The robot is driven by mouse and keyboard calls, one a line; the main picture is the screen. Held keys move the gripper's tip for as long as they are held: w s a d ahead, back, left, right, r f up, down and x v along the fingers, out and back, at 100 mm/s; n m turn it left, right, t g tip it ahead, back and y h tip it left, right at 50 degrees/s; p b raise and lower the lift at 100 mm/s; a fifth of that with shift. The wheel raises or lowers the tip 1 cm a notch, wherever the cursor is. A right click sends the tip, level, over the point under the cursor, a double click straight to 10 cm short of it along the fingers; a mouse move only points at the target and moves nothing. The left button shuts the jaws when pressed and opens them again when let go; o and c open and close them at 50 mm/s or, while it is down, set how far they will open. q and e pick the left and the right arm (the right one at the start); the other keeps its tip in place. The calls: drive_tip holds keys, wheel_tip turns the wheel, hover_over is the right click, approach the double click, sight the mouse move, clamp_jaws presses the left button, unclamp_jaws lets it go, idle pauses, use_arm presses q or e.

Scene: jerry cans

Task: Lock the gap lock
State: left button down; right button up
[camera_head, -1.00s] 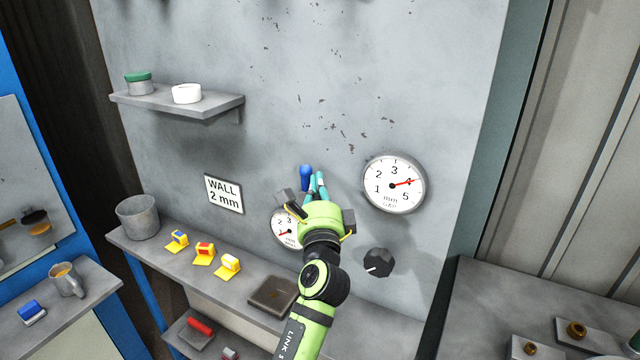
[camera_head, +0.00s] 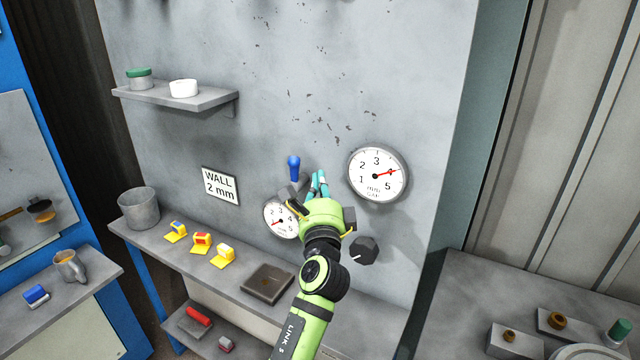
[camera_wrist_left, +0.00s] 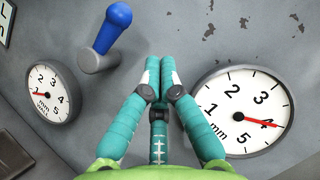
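A lever with a blue handle (camera_head: 293,163) stands out from the grey wall; no label shows whether it is the gap lock. In the left wrist view the blue handle (camera_wrist_left: 114,26) tilts up and right from its grey base. My left gripper (camera_head: 319,182) is just right of the lever, apart from it. In the left wrist view its teal fingers (camera_wrist_left: 159,80) are drawn together with nothing between them. A black knob (camera_head: 364,251) with a white mark sits lower right. My right gripper is out of view.
A small gauge (camera_head: 281,219) is partly behind my left gripper, its needle near 1. A larger gauge (camera_head: 377,175) reads near 4. A "WALL 2 mm" sign (camera_head: 220,186) hangs left. Below, a shelf (camera_head: 190,248) holds a grey cup (camera_head: 139,208) and several yellow pieces.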

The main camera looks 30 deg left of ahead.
use_arm(q)
drive_tip(key=r+b+v, duration=0.2)
drive_tip(key=v, duration=0.7)
drive_tip(key=shift+s+d, duration=0.2)
drive_tip(key=shift+d, duration=0.1)
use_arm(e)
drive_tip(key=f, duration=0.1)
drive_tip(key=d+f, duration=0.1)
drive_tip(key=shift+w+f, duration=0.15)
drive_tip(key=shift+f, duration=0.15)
